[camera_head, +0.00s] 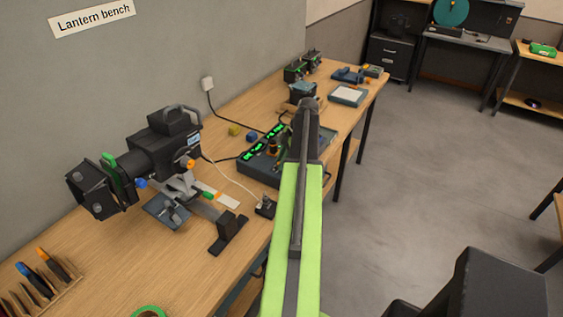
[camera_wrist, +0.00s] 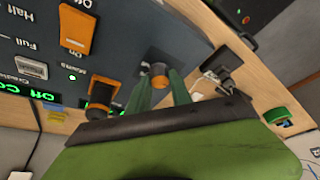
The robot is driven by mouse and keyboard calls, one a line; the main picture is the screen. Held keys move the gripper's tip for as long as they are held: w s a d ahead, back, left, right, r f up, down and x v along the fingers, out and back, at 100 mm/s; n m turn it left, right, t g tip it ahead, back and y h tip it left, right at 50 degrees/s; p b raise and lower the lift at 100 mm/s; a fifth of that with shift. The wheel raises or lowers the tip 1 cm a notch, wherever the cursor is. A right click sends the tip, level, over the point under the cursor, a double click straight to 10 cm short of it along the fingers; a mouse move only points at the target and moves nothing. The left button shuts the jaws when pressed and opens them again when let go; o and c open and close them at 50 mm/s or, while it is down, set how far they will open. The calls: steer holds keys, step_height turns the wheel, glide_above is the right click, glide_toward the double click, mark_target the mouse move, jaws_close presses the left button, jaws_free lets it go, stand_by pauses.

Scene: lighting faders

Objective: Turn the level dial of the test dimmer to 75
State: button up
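The test dimmer (camera_head: 258,168) is a dark box with lit green readouts on the bench. Its dark sloping panel (camera_wrist: 120,50) fills the upper left of the wrist view. An orange-topped round knob (camera_wrist: 158,71), which looks like a dial, stands near the panel's edge. The two green fingers of my gripper (camera_wrist: 159,84) are on either side of this knob, with their tips close to it. I cannot tell whether they press on it. Its pointer and scale are not readable. In the head view my arm hides the gripper and part of the dimmer.
An orange Off/On switch (camera_wrist: 79,29), another orange control (camera_wrist: 101,93) and a white switch (camera_wrist: 30,66) sit near the knob. A large lantern (camera_head: 150,155) stands on the left, with cables on the bench.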

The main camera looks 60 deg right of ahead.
jaws_close()
